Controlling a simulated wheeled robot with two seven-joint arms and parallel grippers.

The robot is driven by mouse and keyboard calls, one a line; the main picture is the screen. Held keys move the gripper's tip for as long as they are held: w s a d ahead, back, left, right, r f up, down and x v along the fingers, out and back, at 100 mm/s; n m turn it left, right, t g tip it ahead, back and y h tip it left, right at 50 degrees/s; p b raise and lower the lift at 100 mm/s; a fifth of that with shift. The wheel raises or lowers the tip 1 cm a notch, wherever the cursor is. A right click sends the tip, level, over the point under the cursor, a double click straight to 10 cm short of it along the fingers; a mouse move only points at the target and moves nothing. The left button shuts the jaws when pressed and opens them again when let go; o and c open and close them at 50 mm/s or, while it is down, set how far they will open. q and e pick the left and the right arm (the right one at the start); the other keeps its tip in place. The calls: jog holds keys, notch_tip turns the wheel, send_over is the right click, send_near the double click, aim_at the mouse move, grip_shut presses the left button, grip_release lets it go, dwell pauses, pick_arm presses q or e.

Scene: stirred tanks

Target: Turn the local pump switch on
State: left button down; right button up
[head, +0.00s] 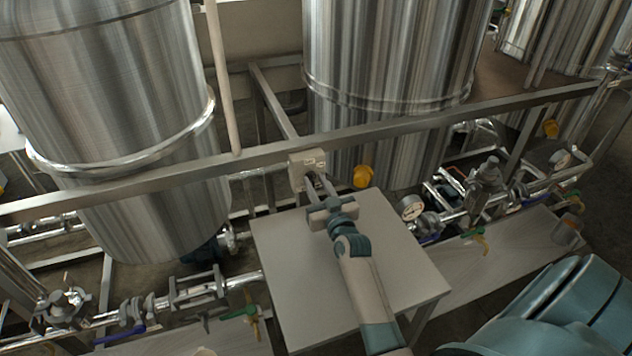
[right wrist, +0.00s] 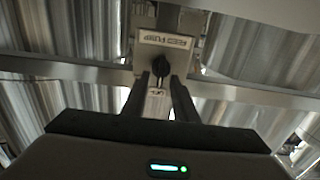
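The local pump switch is a small beige box (head: 307,158) on the horizontal metal rail in the head view. In the right wrist view the box has a label reading like "FEED PUMP" (right wrist: 166,40) and a black knob (right wrist: 160,66) that looks upright. My right gripper (head: 318,182) reaches up to the box's front. In the right wrist view its two dark fingers (right wrist: 160,84) stand apart, one on each side just below the knob. Their tips are close to it; I cannot tell whether they touch. My left gripper is not in view.
The metal rail (head: 420,125) runs across in front of large steel tanks (head: 110,80). A grey table (head: 290,260) is below my right arm. Pipework with a gauge (head: 411,208) and valves lies to the right, and more pipes (head: 140,308) lie at lower left.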

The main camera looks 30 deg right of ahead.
jog(key=shift+w, duration=0.1)
jog(key=shift+c, duration=0.4)
grip_shut()
jog(key=shift+m, duration=0.4)
jog(key=shift+d+m+p, duration=0.15)
jog(key=shift+m+p, duration=0.3)
jog(key=shift+m, duration=0.45)
jog(key=m, duration=0.3)
jog(key=m+p, duration=0.1)
jog(key=m, duration=0.5)
jog(key=shift+d+f, duration=0.35)
jog(key=shift+d, duration=0.05)
